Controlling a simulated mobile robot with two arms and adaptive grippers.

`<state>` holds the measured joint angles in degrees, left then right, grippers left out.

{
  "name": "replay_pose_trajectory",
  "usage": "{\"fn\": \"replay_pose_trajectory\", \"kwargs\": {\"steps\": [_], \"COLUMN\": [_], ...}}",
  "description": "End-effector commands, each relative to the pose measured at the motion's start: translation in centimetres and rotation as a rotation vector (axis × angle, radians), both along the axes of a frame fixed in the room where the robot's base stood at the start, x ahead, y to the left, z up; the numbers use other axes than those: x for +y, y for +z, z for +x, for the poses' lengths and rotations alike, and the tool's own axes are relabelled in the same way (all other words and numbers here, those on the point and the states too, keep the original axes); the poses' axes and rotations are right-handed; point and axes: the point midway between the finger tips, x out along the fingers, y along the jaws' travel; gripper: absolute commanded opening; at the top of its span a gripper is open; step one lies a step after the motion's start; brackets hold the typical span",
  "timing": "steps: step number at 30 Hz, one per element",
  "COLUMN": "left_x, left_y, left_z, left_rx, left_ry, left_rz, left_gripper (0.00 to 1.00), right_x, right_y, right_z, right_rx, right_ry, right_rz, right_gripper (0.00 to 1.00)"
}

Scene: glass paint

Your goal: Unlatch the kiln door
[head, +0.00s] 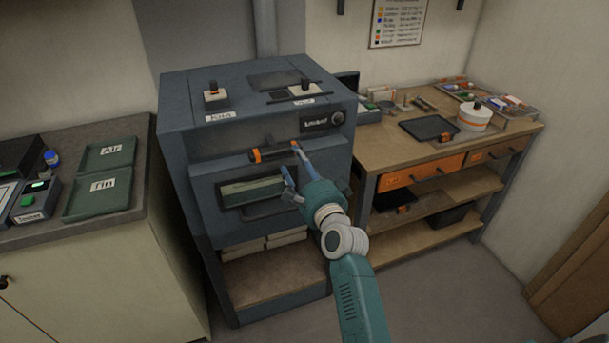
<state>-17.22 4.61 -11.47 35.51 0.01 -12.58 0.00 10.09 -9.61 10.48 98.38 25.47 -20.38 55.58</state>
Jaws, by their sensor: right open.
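The kiln (185,130) is a blue-grey cabinet in the middle of the head view. Its front door has a window (250,190) with a pale green pane, partly hidden by my gripper. A dark bar handle with orange ends (272,152) runs across the front above the window. My right gripper (290,160) is open in front of the kiln, with one finger near the bar's right end and the other lower, by the window's right side. I cannot tell whether a finger touches the bar. My left gripper is not in view.
A counter on the left holds green trays (95,197) labelled Air and Tin, and a small tester. A wooden workbench (410,158) stands to the right, with orange drawers (421,171), a black tray (427,128) and a white round pot (474,116). Grey floor lies in front.

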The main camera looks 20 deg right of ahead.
Motion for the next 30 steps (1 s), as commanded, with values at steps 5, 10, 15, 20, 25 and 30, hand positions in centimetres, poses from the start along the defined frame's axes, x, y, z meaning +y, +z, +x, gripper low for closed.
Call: {"fn": "replay_pose_trajectory", "kwargs": {"steps": [5,10,15,20,25,30], "left_x": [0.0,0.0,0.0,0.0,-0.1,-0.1], "left_y": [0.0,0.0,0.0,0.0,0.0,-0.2], "left_z": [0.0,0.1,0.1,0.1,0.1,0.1], "left_rx": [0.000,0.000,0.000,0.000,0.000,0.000], "left_ry": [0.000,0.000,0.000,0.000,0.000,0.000], "left_rz": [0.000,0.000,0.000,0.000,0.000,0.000], "left_gripper": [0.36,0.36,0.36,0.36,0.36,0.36], "right_x": [0.0,0.0,0.0,0.0,0.0,0.7], "right_y": [-0.1,-0.1,0.0,0.0,0.0,-3.0], "right_z": [-3.5,-5.1,-5.5,-5.5,-5.5,-5.4], "right_rx": [0.002,0.001,0.000,0.000,0.000,0.047], "right_ry": [0.000,0.001,0.001,0.001,0.001,0.014], "right_rz": [0.001,0.001,0.001,0.001,0.001,-0.039], "right_gripper": [0.48,0.48,0.48,0.48,0.48,0.48]}}
